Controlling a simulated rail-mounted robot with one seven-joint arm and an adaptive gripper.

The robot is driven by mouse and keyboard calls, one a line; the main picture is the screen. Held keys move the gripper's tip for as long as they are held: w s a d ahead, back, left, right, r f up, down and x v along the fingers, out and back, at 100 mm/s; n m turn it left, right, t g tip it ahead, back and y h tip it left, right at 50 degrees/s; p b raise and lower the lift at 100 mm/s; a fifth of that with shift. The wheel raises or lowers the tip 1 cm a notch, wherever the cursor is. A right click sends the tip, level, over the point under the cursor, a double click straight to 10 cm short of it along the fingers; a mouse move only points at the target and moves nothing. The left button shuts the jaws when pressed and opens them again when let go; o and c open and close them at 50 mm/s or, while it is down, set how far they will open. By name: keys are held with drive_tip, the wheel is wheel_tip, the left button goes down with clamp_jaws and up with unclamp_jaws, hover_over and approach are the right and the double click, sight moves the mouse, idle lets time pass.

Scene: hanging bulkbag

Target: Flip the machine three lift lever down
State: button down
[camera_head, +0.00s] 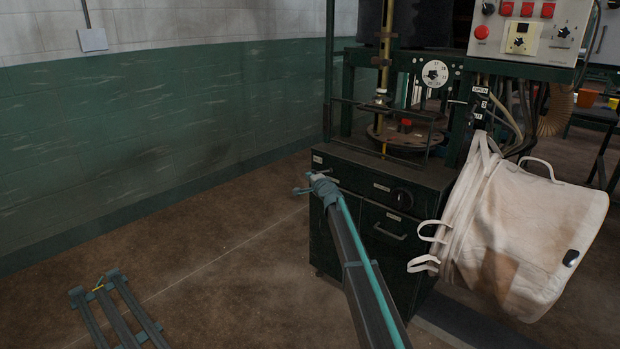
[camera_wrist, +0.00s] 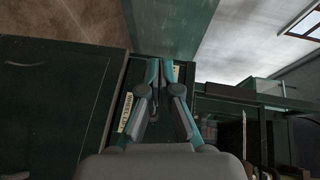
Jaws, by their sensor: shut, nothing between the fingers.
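The machine (camera_head: 370,208) is a dark green cabinet with a round plate and dial above, and it carries a small "3" label (camera_head: 481,104). My gripper (camera_head: 312,184) is at the left front corner of the cabinet top. In the wrist view my gripper (camera_wrist: 163,68) is shut and empty, its fingers close together over the cabinet's edge. A white label (camera_wrist: 129,112) lies beside the left finger, its text hard to read. I cannot make out the lift lever clearly; a short dark piece left of my gripper in the head view could be a finger or the lever.
A white bulk bag (camera_head: 520,235) hangs at the right of the machine. A control box (camera_head: 530,30) with red buttons is above it. A green wall (camera_head: 150,130) runs behind on the left.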

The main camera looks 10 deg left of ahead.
drive_tip(key=s+a+r+p, duration=0.2)
drive_tip(key=s+a+p, duration=0.1)
drive_tip(key=s, duration=0.9)
